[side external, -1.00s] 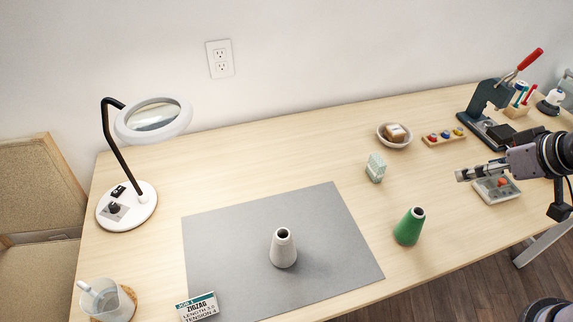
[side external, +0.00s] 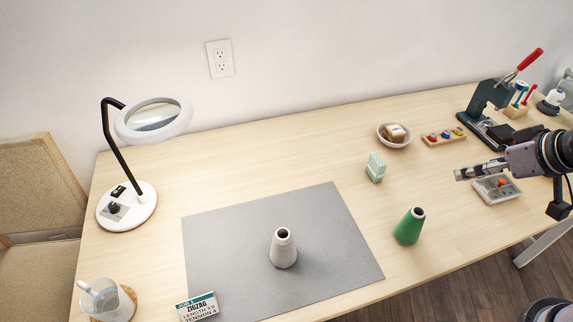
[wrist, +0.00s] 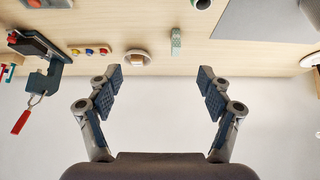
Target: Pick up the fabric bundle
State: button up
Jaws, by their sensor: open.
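The fabric bundle (side external: 376,168) looks like a small pale green, patterned block standing on the wooden table, right of the grey mat. In the wrist view the bundle (wrist: 176,41) shows at the top, a little right of centre. My gripper (side external: 462,174) is at the right of the side view, above the table and well apart from the bundle. In the wrist view my gripper (wrist: 160,80) has its two fingers spread wide with nothing between them. The wrist view has the wall beyond the fingers.
A green cone (side external: 409,226) stands in front of the bundle. A white bowl (side external: 394,135) with a tan item sits behind it. A white cone (side external: 283,248) stands on the grey mat (side external: 225,250). The table around the bundle is clear.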

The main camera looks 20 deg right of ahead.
jog(key=w+r+m+g, duration=0.2)
jog(key=w+m, duration=0.2)
jog(key=w, duration=0.1)
jog(key=m+g, duration=0.5)
jog(key=m, duration=0.8)
send_over(379, 159)
notch_tip(379, 159, down, 9)
jog(key=shift+w+a+f+m, duration=0.1)
jog(key=shift+a+f+m, duration=0.1)
jog(key=shift+f, duration=0.2)
jog(key=shift+a+f+m, duration=0.1)
jog(key=shift+f+m, duration=0.1)
jog(key=shift+f, duration=0.15)
jog(key=f, duration=1)
jog(key=shift+d+f, duration=0.2)
jog(key=shift+f, duration=0.1)
jog(key=c, duration=1)
